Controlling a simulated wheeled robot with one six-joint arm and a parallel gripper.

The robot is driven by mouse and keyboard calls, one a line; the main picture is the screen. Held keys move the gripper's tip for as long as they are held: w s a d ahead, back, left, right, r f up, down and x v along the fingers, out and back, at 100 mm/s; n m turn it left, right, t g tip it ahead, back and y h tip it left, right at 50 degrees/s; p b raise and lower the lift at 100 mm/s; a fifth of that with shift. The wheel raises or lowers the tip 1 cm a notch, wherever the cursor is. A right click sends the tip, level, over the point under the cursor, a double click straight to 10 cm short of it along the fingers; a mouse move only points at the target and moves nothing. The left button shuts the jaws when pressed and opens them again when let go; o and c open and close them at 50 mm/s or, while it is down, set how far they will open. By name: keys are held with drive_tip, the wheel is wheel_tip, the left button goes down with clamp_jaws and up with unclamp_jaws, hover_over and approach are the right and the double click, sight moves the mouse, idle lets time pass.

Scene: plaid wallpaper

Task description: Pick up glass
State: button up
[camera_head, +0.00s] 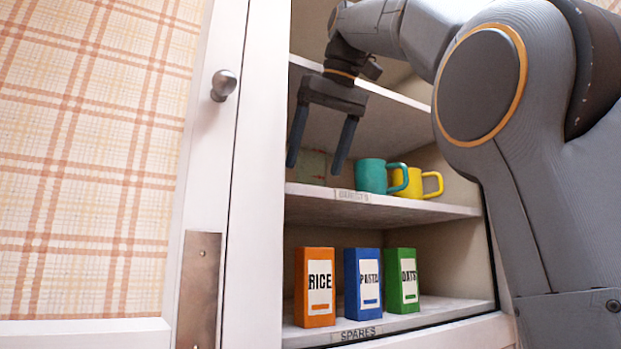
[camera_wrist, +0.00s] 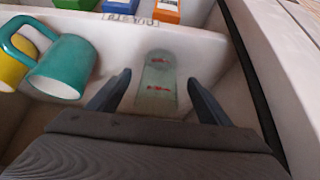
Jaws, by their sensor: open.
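The glass (camera_wrist: 156,96) is clear and faintly green with small red marks. In the wrist view it is on the pale middle shelf (camera_wrist: 185,42), between and just beyond the fingertips of my gripper (camera_wrist: 159,78). The fingers are apart on either side of it, with gaps, and nothing is held. In the head view my gripper (camera_head: 314,168) points down in front of the middle shelf (camera_head: 430,212). The glass (camera_head: 316,160) shows there only as a faint see-through shape between the fingers.
A teal mug (camera_head: 371,177) and a yellow mug (camera_head: 431,184) stand right of the glass on the same shelf. Orange rice (camera_head: 315,287), blue pasta (camera_head: 363,283) and green oats (camera_head: 402,280) boxes stand below. The cabinet frame (camera_head: 240,200) is at left; another shelf is above.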

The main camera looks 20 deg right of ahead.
sight(311, 175)
drive_tip(key=shift+p+x, duration=0.35)
drive_tip(key=shift+x, duration=1.85)
drive_tip(key=shift+w+r, duration=0.1)
drive_tip(key=shift+w, duration=0.05)
drive_tip(key=shift+c, duration=0.2)
drive_tip(key=c, duration=1.2)
drive_tip(key=shift+o, duration=0.2)
drive_tip(key=shift+r, duration=0.15)
